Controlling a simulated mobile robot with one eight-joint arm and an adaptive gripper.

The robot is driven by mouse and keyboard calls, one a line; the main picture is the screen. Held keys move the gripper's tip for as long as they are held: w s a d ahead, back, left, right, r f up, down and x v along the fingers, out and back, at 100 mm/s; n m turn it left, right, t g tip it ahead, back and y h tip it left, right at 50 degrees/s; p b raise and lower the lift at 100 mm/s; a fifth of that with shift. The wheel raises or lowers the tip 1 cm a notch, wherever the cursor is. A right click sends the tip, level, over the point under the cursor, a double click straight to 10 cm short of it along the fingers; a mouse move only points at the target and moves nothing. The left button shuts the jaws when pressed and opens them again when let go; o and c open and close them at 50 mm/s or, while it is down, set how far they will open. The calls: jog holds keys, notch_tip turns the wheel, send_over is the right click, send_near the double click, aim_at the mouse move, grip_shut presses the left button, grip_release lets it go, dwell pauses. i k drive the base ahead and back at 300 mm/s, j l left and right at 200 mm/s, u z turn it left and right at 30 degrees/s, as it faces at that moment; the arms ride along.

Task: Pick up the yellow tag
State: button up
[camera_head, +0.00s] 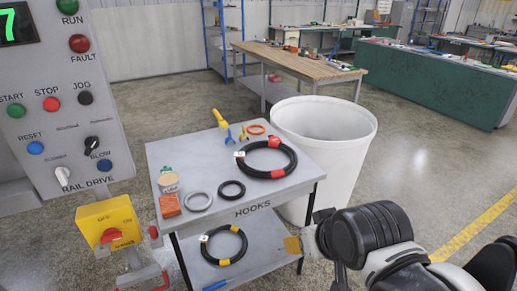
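A small flat yellow-tan square (293,245), which looks like the yellow tag, shows at the left end of my gripper (314,242), beside the cart's right front leg. My gripper is partly hidden by my own dark wrist, and I cannot tell whether its fingers are closed on the square. On the cart top (215,171), a yellow piece (220,118) lies at the back edge, with small yellow and blue pieces (243,133) near it. A black hose coil (266,158) with red bands and a white label lies in front of them.
A grey ring (198,202), a black ring (231,190) and an orange box (170,204) are on the cart top. Another hose coil (224,245) lies on the lower shelf. A white bin (335,150) stands behind right. A control panel (55,120) is at left. Floor is clear at right.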

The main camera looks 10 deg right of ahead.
aim_at(244, 133)
jog(key=i+l+z, duration=0.2)
jog(key=i, duration=0.65)
jog(key=i+l+z, duration=0.25)
jog(key=i, duration=0.65)
jog(key=j, duration=0.1)
